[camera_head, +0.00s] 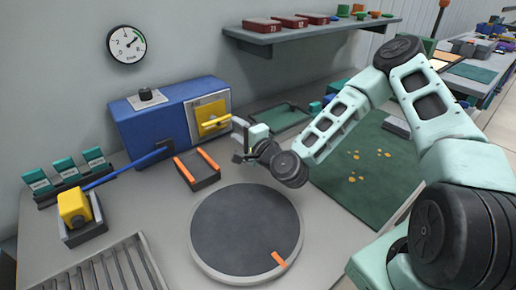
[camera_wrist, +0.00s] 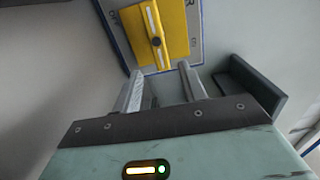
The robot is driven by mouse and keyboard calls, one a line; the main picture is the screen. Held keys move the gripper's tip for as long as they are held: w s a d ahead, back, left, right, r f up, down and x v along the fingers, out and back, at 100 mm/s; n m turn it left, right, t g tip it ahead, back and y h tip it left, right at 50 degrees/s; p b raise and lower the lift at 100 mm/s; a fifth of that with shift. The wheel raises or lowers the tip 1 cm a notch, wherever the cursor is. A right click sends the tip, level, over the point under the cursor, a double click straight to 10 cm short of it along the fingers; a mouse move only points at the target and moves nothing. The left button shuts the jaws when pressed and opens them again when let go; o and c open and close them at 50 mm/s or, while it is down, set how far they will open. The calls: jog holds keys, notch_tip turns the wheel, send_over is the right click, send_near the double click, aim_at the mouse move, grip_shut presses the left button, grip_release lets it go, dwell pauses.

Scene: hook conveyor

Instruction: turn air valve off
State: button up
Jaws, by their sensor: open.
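The air valve is a yellow plate with a yellow lever (camera_head: 214,122) on the right part of the front of a blue box (camera_head: 160,125). The lever sticks out to the right in the head view. In the wrist view the yellow lever (camera_wrist: 160,55) runs across the yellow plate (camera_wrist: 178,25), with a dark round pivot on it. Its near end points towards the gap between my fingers. My gripper (camera_wrist: 162,80) is open and empty, just short of the lever end. In the head view my gripper (camera_head: 238,140) is right of the valve; contact cannot be told.
A gauge (camera_head: 127,44) hangs on the wall. A dark tray with orange edges (camera_head: 198,172) and a round turntable (camera_head: 245,230) lie in front. A dark bracket (camera_wrist: 250,85) stands close right of my fingers in the wrist view. A shelf (camera_head: 300,32) is above.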

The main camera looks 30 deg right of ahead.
jog(key=s, duration=0.2)
jog(key=s+d, duration=0.1)
jog(key=s, duration=0.2)
jog(key=s+p, duration=0.1)
jog(key=s, duration=0.1)
jog(key=shift+s+d+r, duration=0.15)
jog(key=shift+d+r, duration=0.1)
jog(key=shift+r, duration=0.1)
jog(key=p, duration=0.1)
jog(key=s+p, duration=0.1)
jog(key=p, duration=0.1)
jog(key=shift+s+d+f, duration=0.1)
jog(key=shift+s+d, duration=0.05)
jog(key=shift+s, duration=0.1)
jog(key=shift+s+f+p, duration=0.25)
jog(key=shift+s+p, duration=0.15)
jog(key=shift+p, duration=0.15)
jog(key=shift+r, duration=0.1)
